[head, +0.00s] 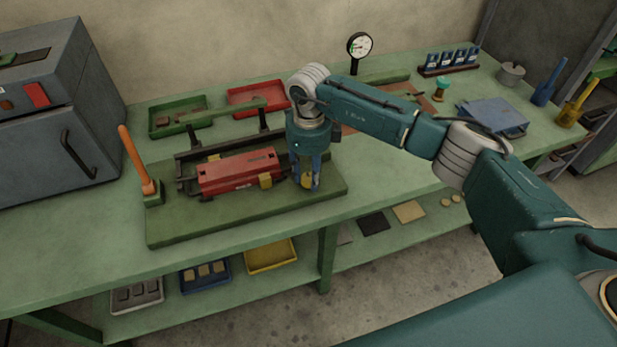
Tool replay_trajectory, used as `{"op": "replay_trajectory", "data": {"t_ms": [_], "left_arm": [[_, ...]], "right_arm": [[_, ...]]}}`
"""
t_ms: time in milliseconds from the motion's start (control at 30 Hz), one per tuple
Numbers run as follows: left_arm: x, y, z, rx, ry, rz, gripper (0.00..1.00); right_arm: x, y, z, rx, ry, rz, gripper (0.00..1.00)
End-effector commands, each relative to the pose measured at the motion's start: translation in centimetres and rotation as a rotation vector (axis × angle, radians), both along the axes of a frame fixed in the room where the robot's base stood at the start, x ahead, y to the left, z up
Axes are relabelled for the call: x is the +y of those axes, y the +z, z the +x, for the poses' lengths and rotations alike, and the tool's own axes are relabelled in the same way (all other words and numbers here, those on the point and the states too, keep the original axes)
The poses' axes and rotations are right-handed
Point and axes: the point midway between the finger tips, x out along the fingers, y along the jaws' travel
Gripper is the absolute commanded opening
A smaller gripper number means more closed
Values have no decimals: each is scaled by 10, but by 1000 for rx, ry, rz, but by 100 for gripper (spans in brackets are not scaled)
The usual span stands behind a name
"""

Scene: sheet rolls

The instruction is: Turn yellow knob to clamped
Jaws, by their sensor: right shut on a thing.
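The yellow knob (307,181) is at the right end of the red block (240,172), on the green base plate (215,222) of the fixture. My right gripper (306,180) points straight down over the knob, and its blue fingers are shut on it from both sides. The fingers and wrist hide most of the knob, so its turn position cannot be told. My left gripper is not in view.
An orange lever (134,158) stands upright at the fixture's left end. Green (160,126) and red (246,103) trays lie behind. A dial gauge (359,46) stands at the back.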

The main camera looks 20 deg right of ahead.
Motion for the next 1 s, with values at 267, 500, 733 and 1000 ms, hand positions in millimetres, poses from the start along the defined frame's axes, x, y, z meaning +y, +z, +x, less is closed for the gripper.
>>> {"op": "replay_trajectory", "data": {"t_ms": [267, 500, 733, 1000], "left_arm": [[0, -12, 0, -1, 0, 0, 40], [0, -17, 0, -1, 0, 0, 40], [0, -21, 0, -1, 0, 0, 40], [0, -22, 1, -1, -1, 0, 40]], "right_arm": [[-2, 0, 1, -2, -263, -5, 6], [-2, 0, 0, -3, -465, -5, 6], [-1, 0, 0, -2, -605, -4, 6], [-1, 1, 0, -1, -689, -3, 6]]}}
